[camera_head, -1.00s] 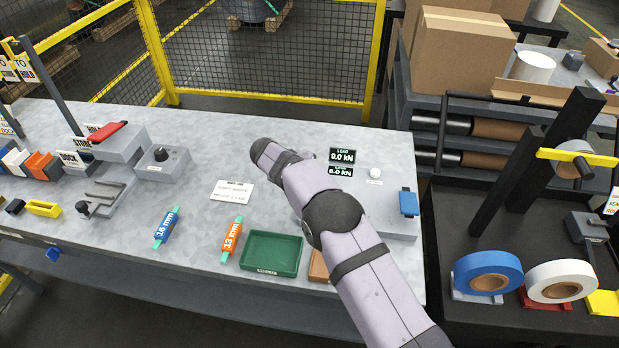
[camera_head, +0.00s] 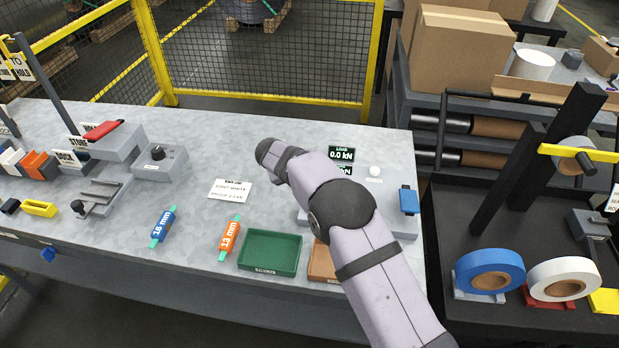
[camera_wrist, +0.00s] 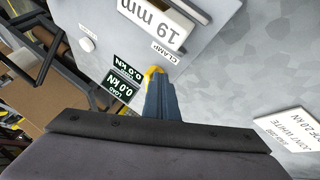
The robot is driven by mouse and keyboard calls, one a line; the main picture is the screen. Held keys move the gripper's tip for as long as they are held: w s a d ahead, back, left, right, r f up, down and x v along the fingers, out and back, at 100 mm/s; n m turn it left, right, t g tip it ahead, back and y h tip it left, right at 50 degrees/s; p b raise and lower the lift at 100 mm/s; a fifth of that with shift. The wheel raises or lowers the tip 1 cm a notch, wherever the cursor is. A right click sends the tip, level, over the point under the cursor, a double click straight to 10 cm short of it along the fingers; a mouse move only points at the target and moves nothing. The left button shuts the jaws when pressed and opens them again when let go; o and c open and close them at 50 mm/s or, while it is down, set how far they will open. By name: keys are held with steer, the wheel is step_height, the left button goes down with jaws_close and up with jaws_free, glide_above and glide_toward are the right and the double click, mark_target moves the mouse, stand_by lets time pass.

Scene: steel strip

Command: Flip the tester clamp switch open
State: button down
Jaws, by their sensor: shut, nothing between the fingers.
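The tester's grey base (camera_head: 400,228) stands at the right of the bench, largely hidden behind my arm in the head view. Its black LOAD display (camera_head: 341,155) reads 0.0 kN. A blue part (camera_head: 409,200) stands at its right end. In the wrist view, a CLAMP label (camera_wrist: 165,53) lies on the tester's edge, beside a small yellow piece (camera_wrist: 152,73) that looks like the clamp switch. My gripper (camera_wrist: 161,90) is shut and empty, its bluish fingers close to the yellow piece. I cannot tell whether they touch. The head view hides the fingers and switch.
A white card (camera_head: 231,190), an orange 13 mm piece (camera_head: 229,237), a blue 16 mm piece (camera_head: 163,226) and a green tray (camera_head: 270,251) lie left of my arm. A white knob (camera_head: 375,171) is by the display. Bare bench lies around the card.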

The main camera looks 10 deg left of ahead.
steer(key=shift+d+f+n+b, duration=0.1)
steer(key=shift+d+n+b, duration=0.1)
steer(key=shift+n+b, duration=0.25)
steer(key=shift+s+d+n+t+y+b, duration=0.25)
steer(key=shift+d+n+y+b, duration=0.25)
steer(key=shift+n+y+b, duration=0.5)
steer(key=n, duration=0.1)
steer(key=d+n+y, duration=0.1)
steer(key=n, duration=0.1)
steer(key=shift+y+b, duration=0.3)
steer(key=shift+b, duration=0.05)
steer(key=shift+w+d+p, duration=0.15)
steer(key=shift+d+p, duration=0.15)
steer(key=shift+d, duration=0.05)
steer(key=shift+w+a, duration=0.1)
steer(key=shift+a, duration=0.1)
